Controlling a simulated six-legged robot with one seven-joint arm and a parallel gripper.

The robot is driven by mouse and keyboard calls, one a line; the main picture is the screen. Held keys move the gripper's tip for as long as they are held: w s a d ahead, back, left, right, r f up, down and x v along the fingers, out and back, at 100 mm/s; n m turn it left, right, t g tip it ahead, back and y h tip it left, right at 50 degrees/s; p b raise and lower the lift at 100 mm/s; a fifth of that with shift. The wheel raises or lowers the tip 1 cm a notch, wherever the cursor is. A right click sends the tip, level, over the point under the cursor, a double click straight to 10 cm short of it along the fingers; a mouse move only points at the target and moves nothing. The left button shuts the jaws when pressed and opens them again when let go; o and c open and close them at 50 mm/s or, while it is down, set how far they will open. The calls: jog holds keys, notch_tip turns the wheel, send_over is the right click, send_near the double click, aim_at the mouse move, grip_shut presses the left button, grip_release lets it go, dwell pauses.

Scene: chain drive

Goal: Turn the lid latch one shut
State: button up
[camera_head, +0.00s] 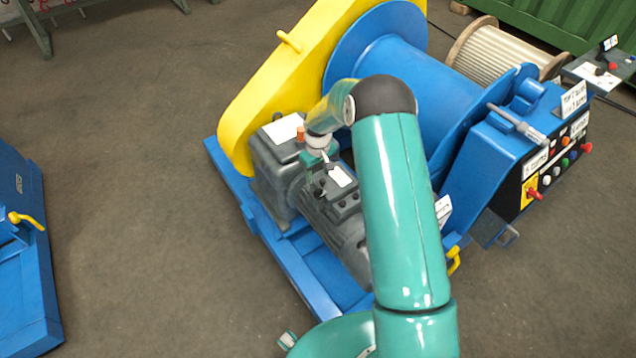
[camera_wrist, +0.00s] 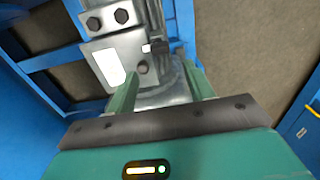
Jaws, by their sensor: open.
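The grey motor terminal box (camera_head: 344,187) with its white label sits on the blue winch frame, beside the grey gearbox. In the wrist view a grey lid (camera_wrist: 118,45) shows the white label and dark bolts. A small dark and pale fitting (camera_wrist: 155,47) stands at its right edge, probably the latch; I cannot tell its turn position. My gripper (camera_wrist: 162,70) is open, its two green fingers pointing at the lid edge, with a round bolt head (camera_wrist: 143,67) between them in the picture. In the head view my gripper (camera_head: 321,166) is just above the box, partly hidden.
The yellow chain guard (camera_head: 270,75) rises behind the gearbox (camera_head: 268,165), which has an orange cap (camera_head: 301,134). The blue drum (camera_head: 405,75) stands behind my arm, and a control panel (camera_head: 555,165) is at right. Open floor (camera_head: 130,170) lies left of the frame.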

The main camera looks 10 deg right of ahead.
notch_tip(320, 180, up, 5)
jog(key=shift+r, duration=0.2)
dwell(0.4)
jog(key=s+r+m+t, duration=0.1)
jog(key=s+r, duration=0.5)
jog(key=r, duration=0.7)
jog(key=s+r+m+t, duration=0.1)
jog(key=s+r+t, duration=0.1)
jog(key=s+r, duration=0.75)
jog(key=s+r+m+t, duration=0.1)
jog(key=s+r, duration=0.4)
jog(key=s, duration=0.5)
jog(key=s+r+m+t, duration=0.1)
jog(key=s+r, duration=0.4)
jog(key=s, duration=0.5)
jog(key=shift+s+m+t, duration=0.3)
jog(key=shift+m, duration=0.1)
jog(key=shift+d+r, duration=0.1)
